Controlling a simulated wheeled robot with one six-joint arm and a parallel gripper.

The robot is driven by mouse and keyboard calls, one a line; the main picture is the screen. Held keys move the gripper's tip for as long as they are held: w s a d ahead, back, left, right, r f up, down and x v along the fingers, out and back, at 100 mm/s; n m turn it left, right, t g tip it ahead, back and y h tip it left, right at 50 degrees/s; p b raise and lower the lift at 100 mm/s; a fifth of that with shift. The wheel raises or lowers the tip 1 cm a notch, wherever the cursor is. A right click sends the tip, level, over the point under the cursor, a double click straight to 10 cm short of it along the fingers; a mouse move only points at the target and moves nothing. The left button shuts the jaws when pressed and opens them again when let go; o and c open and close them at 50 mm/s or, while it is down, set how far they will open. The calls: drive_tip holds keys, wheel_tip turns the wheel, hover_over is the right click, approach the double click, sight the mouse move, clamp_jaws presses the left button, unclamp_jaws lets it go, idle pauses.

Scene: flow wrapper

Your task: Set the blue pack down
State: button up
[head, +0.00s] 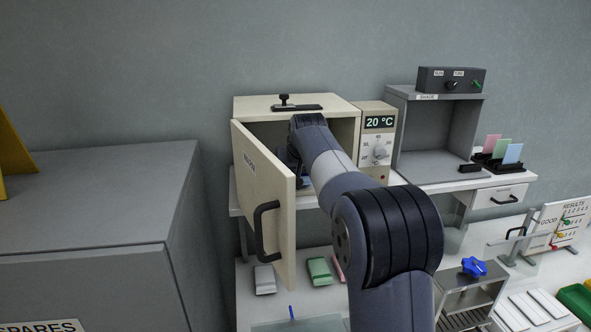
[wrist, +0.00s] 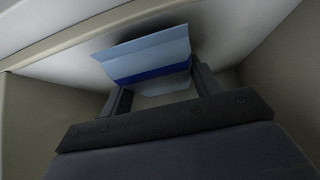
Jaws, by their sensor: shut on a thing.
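The blue pack (wrist: 147,52), light blue with a darker blue band, is between the fingertips of my gripper (wrist: 160,80) in the wrist view. My gripper is shut on it, inside the beige box-like chamber (head: 345,106). Pale inner walls of the chamber (wrist: 262,60) show around the pack. I cannot tell whether the pack touches a chamber surface.
The chamber's door (head: 262,200) stands open at the left of my arm. A controller reading 20 °C (head: 376,145) is at its right. A grey open booth (head: 435,165) stands further right. White (head: 264,280) and green (head: 320,270) packs lie on the lower surface.

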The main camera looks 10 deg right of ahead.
drive_tip(key=shift+f, duration=0.2)
drive_tip(key=o, duration=1)
drive_tip(key=shift+c, duration=0.2)
drive_tip(key=shift+r, duration=0.1)
drive_tip(key=shift+r, duration=0.2)
drive_tip(key=b+v, duration=0.2)
drive_tip(key=v, duration=1)
drive_tip(key=shift+f, duration=0.15)
